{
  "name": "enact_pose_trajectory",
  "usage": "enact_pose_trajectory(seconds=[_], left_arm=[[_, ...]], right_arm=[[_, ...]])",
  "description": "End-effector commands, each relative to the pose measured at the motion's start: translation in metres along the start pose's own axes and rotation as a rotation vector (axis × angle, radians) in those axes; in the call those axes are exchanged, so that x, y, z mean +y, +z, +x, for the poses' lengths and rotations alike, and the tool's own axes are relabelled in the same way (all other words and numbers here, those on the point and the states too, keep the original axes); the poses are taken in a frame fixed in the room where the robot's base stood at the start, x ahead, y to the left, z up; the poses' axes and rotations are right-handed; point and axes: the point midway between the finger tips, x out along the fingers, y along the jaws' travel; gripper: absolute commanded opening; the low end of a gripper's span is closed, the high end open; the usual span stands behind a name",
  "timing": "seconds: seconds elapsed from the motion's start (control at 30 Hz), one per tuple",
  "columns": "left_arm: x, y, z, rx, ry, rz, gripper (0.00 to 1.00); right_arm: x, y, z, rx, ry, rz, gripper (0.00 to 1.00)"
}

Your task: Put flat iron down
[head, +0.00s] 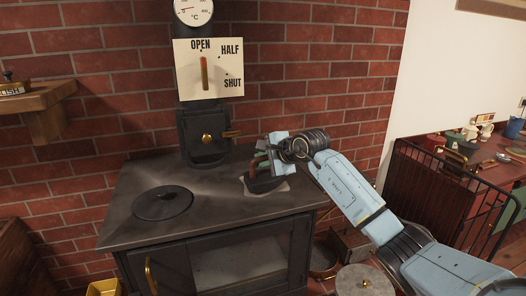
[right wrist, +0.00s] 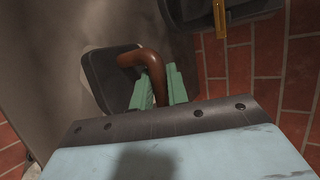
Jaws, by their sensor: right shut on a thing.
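The flat iron (head: 262,183) is dark metal with a brown curved handle. It is at the right part of the black stove top (head: 215,215), over a pale patch. In the right wrist view the iron's dark body (right wrist: 103,75) and its brown handle (right wrist: 150,62) show. My right gripper (head: 264,160) is shut on the handle, with its green fingers (right wrist: 155,90) on both sides of it. The iron looks flat on or just above the surface; I cannot tell whether it touches. My left gripper is not in view.
A round black lid (head: 162,203) lies on the left of the stove top. The flue (head: 205,135) with a small door stands behind, against the brick wall. A black rail (head: 450,185) and a cluttered table (head: 475,175) are at the right. The front middle of the stove top is clear.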

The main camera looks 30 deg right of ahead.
Motion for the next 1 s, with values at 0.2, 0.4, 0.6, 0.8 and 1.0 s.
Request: enact_pose_trajectory(seconds=[0.2,0.4,0.6,0.8,1.0], left_arm=[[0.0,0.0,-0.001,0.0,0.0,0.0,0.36],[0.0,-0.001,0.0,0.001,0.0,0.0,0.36],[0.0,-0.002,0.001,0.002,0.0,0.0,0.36],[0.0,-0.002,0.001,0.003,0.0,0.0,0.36],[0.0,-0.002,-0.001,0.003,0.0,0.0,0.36]], right_arm=[[0.005,-0.002,0.004,-0.001,-0.017,-0.001,0.0],[0.005,-0.002,0.005,-0.001,-0.016,-0.002,0.0],[0.012,-0.003,0.008,0.001,-0.001,0.0,0.33],[0.012,-0.003,0.008,0.001,-0.001,0.0,0.38],[0.01,-0.003,0.005,0.001,-0.002,-0.001,0.38]])
